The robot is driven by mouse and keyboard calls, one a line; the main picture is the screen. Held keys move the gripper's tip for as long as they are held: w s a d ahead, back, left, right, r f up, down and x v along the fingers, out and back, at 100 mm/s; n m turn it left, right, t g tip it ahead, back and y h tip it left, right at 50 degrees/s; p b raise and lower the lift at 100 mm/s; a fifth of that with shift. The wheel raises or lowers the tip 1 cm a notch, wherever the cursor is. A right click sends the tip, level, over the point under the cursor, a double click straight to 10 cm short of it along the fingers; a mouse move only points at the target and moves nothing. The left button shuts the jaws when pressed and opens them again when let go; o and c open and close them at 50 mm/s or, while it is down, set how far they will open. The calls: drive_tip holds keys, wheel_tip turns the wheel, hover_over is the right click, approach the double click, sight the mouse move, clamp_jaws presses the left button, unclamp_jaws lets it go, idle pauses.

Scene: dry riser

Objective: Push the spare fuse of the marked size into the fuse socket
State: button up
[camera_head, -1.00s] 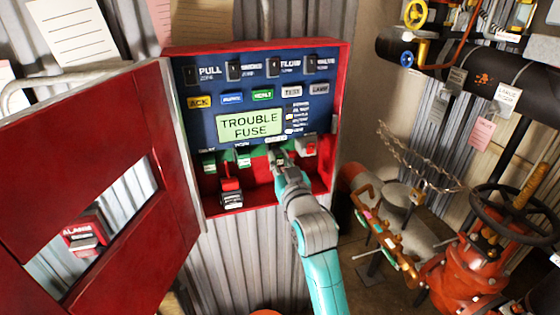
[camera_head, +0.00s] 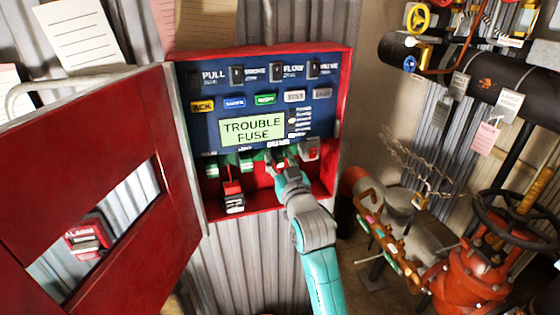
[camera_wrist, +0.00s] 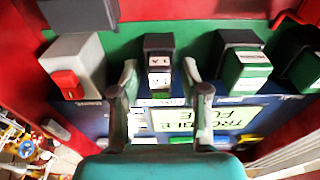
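The fuse row runs along the bottom of the open red alarm panel, under the display (camera_head: 252,129) reading "TROUBLE FUSE". In the wrist view, a dark fuse socket (camera_wrist: 158,42) stands between my fingers, with a small white-labelled fuse (camera_wrist: 160,80) reading "1A" in front of it. How deep the fuse sits is unclear. My gripper (camera_wrist: 160,78) is open, with a gap on each side of the fuse. In the head view my gripper (camera_head: 280,163) reaches into the panel and mostly hides this socket.
A neighbouring socket holds a green fuse (camera_wrist: 246,72). A grey box with a red button (camera_wrist: 68,84) is close on the other side. A red and black part (camera_head: 232,195) is low in the panel. The open red door (camera_head: 100,180) fills the left; red valve piping (camera_head: 475,270) stands right.

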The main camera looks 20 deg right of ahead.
sight(281, 159)
drive_tip(key=s+f, duration=0.1)
drive_tip(key=s, duration=1.1)
drive_tip(key=shift+f, duration=0.2)
drive_tip(key=shift+w+r, duration=0.2)
drive_tip(key=shift+r, duration=0.1)
drive_tip(key=c, duration=0.8)
drive_tip(key=shift+w+r+n, duration=0.25)
drive_tip(key=shift+r+n, duration=0.05)
drive_tip(key=shift+r, duration=0.05)
clamp_jaws()
drive_tip(key=shift+n+g, duration=0.4)
drive_tip(key=shift+g, duration=0.3)
drive_tip(key=shift+w+r, duration=0.2)
drive_tip(key=shift+w, duration=0.95)
drive_tip(key=shift+w+r, duration=0.25)
drive_tip(key=shift+w, duration=0.9)
drive_tip(key=shift+w+r, duration=0.2)
drive_tip(key=shift+w, duration=0.95)
